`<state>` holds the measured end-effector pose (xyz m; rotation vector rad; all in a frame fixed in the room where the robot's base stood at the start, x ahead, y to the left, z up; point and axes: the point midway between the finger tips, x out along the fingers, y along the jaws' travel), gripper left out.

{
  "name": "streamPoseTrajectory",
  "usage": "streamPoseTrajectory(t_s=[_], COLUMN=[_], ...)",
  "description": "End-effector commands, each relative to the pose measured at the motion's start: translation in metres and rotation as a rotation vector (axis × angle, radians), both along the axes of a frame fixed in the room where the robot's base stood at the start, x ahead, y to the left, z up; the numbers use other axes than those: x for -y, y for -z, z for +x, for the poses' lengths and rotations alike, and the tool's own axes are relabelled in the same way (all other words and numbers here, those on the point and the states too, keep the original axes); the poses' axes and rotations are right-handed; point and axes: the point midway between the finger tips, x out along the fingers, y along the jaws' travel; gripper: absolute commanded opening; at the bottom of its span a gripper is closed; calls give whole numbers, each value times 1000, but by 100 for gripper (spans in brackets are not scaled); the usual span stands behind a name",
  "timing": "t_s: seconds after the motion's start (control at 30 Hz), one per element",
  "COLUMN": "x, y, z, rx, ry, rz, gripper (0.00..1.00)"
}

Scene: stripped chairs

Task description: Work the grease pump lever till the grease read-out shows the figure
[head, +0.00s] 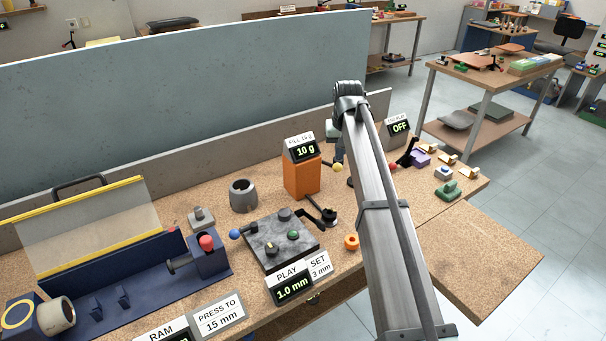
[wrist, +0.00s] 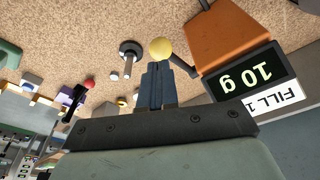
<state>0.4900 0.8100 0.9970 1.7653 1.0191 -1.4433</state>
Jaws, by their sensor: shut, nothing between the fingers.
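The orange grease pump (head: 301,179) stands on the bench in the head view, its body also in the wrist view (wrist: 232,28). Its read-out (head: 304,150) shows 10 g, and reads the same upside down in the wrist view (wrist: 244,77). The card above it (head: 299,139) says FILL and a figure too small to read surely. The lever's yellow knob (head: 338,168) is at the pump's right. My gripper (wrist: 154,70) is shut and empty, its fingertips right by the yellow knob (wrist: 160,48); I cannot tell whether they touch.
My arm hides part of the bench right of the pump. A PLAY device (head: 281,238) reading 1.0 mm stands in front, with a grey ring (head: 243,195) left of the pump. A red-knobbed lever (head: 407,153) and an OFF read-out (head: 399,128) are at the right.

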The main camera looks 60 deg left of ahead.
Motion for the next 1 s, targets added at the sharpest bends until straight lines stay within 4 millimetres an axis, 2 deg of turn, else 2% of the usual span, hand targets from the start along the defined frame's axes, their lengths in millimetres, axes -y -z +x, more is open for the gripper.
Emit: streamPoseTrajectory(t_s=[1.0], x=[0], y=[30], z=[0], rx=[1], ry=[0], rz=[1], gripper=[0])
